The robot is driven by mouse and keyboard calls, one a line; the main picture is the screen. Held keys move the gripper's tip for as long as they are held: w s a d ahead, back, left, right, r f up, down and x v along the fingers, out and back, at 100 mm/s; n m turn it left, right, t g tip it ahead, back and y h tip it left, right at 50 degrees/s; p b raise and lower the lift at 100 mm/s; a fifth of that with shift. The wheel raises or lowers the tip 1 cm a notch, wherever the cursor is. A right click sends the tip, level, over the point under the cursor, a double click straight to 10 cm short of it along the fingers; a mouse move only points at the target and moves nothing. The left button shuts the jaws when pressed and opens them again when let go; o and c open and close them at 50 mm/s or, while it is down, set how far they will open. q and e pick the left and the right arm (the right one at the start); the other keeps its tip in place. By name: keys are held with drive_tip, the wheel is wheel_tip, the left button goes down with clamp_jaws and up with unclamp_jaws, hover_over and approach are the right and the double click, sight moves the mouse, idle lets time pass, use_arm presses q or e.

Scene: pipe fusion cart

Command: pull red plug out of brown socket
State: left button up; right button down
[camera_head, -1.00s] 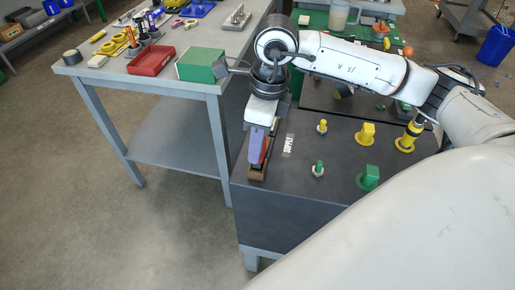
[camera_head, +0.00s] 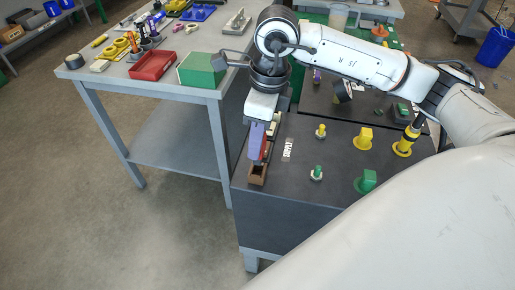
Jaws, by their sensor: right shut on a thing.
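The brown socket (camera_head: 257,179) is a small open box near the front left edge of the dark cart top. My right gripper (camera_head: 260,146) points down just above and behind it, with purple fingers. It is shut on the red plug (camera_head: 265,151), which shows as a narrow red strip beside the fingers. Most of the plug is hidden by the fingers. The near part of the socket's inside is visible. I cannot tell whether the plug's lower end is clear of the socket. My left gripper is not in view.
A SUPPLY label (camera_head: 288,149) lies right of the socket. Yellow and green fittings, including a green block (camera_head: 366,181), stand farther right on the cart. A grey workbench (camera_head: 215,92) with a red tray (camera_head: 153,65) and green box (camera_head: 202,70) adjoins at left.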

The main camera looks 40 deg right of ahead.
drive_tip(key=shift+r+p, duration=1.4)
drive_tip(key=shift+r, duration=0.85)
drive_tip(key=shift+r+p, duration=0.3)
drive_tip(key=shift+r, duration=2)
